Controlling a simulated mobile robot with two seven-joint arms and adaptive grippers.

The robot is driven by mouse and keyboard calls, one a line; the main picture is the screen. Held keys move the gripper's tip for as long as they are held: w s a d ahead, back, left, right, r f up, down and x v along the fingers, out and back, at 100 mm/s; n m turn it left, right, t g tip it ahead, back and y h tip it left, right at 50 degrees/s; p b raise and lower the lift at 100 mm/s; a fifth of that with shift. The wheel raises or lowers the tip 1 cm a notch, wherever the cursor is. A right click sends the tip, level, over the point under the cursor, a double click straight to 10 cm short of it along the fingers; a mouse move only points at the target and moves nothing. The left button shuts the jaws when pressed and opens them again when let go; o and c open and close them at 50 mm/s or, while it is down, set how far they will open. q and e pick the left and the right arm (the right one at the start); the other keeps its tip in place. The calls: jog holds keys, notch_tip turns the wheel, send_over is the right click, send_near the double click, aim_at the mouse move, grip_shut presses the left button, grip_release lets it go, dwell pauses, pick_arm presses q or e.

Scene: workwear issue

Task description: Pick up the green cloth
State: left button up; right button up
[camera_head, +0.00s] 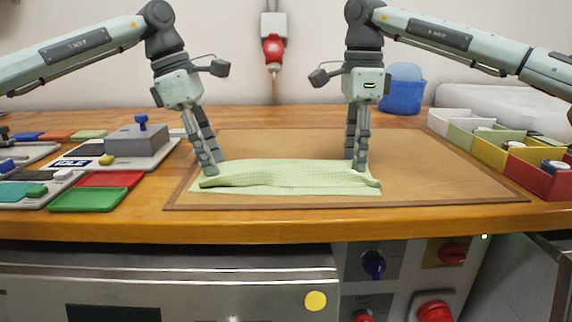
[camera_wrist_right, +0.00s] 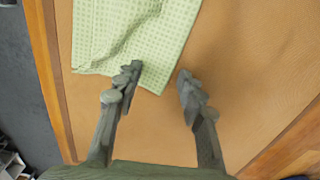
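The green cloth (camera_head: 285,177) is a pale checked piece lying on the brown mat, with a raised fold running along its length toward the front. My left gripper (camera_head: 213,165) is at the cloth's left end, pointing down, its two fingers slightly apart. My right gripper (camera_head: 356,163) is at the cloth's right end, also pointing down. In the right wrist view the right gripper (camera_wrist_right: 159,76) is open, and the cloth (camera_wrist_right: 140,30) reaches in between its fingertips at one corner. Whether the fingertips touch the cloth is unclear.
The brown mat (camera_head: 440,180) is bare to the right of the cloth. Red and green trays (camera_head: 88,199) and a grey block with a blue knob (camera_head: 138,140) stand left. Coloured bins (camera_head: 538,182) stand right. A blue bucket (camera_head: 402,97) is behind.

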pick_arm(q)
jog(key=shift+f, duration=0.1)
pick_arm(e)
jog(key=shift+f, duration=0.1)
pick_arm(q)
jog(key=shift+f, duration=0.1)
grip_shut()
pick_arm(e)
jog(key=shift+f, duration=0.15)
grip_shut()
jog(key=shift+s, duration=0.1)
